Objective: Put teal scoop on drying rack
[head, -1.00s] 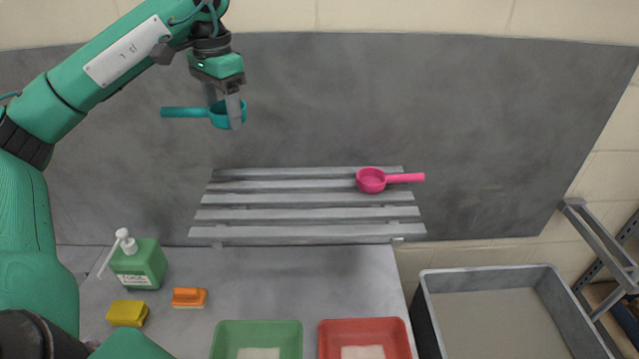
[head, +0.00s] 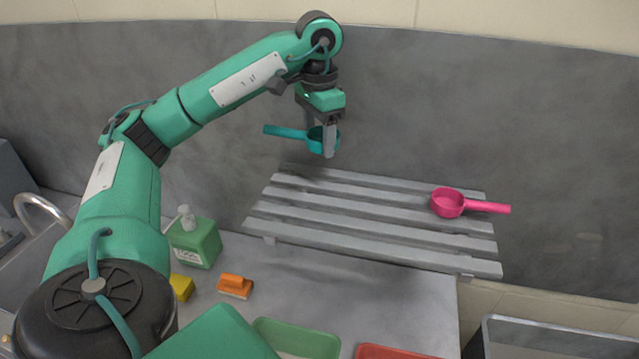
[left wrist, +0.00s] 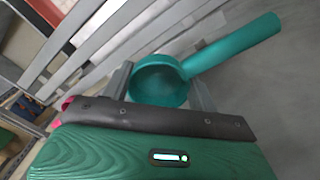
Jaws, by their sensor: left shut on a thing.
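The teal scoop (head: 288,132) is in my left gripper (head: 322,140), which is shut on its cup. The scoop's handle points left in the head view. In the left wrist view the scoop (left wrist: 160,82) sits between the two fingers, with its handle toward the upper right. The gripper holds it in the air, above the back left part of the drying rack in the head view. The grey slatted drying rack (head: 350,222) also shows in the left wrist view (left wrist: 92,42). My right gripper is not in view.
A pink scoop (head: 447,203) lies on the rack's right side; the rack's left and middle slats are bare. A green bottle (head: 196,243), orange brush (head: 235,286), yellow sponge (head: 182,287), green tray (head: 298,336) and red tray (head: 385,352) stand in front. A grey bin (head: 560,340) is at lower right.

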